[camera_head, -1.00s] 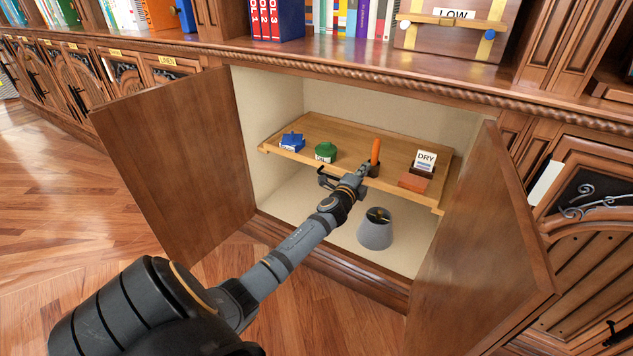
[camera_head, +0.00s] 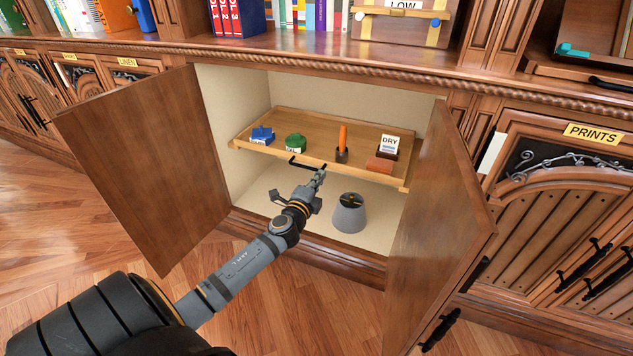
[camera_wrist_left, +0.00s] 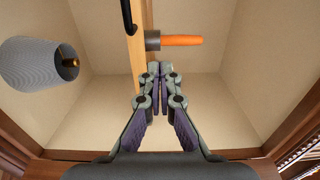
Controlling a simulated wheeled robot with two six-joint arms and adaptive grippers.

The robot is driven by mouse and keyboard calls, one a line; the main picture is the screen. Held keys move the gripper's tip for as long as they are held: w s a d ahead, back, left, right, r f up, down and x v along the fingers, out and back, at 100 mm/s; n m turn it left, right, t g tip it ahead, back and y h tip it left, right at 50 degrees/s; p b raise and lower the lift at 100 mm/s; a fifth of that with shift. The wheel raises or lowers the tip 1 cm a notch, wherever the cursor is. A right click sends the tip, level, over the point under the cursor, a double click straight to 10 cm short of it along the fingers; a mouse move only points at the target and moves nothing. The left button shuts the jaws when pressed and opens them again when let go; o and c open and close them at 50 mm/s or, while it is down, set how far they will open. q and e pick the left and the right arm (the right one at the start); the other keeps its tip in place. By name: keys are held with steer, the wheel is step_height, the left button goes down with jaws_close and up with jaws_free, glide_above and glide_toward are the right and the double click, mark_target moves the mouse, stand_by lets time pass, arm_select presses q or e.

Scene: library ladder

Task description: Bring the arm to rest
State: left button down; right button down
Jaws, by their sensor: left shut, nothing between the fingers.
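My left arm comes in from the lower left in the head view. Its gripper (camera_head: 319,175) is shut and empty, in front of the open cabinet, just below the front edge of the pull-out shelf (camera_head: 240,142) and near the shelf's dark handle (camera_head: 306,163). In the left wrist view the fingers (camera_wrist_left: 160,72) meet with nothing between them. The shelf edge (camera_wrist_left: 136,50) shows just beyond the fingertips. My right gripper is not in view.
The shelf holds a blue item (camera_head: 262,134), a green item (camera_head: 295,142), an orange stick in a dark holder (camera_head: 342,143) and a DRY card (camera_head: 390,144). A grey lampshade-like object (camera_head: 349,214) stands below. Open doors flank the cabinet, left (camera_head: 150,165) and right (camera_head: 440,220).

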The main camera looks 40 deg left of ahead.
arm_select(q)
steer(key=shift+s+d, duration=0.2)
steer(key=shift+s, duration=0.5)
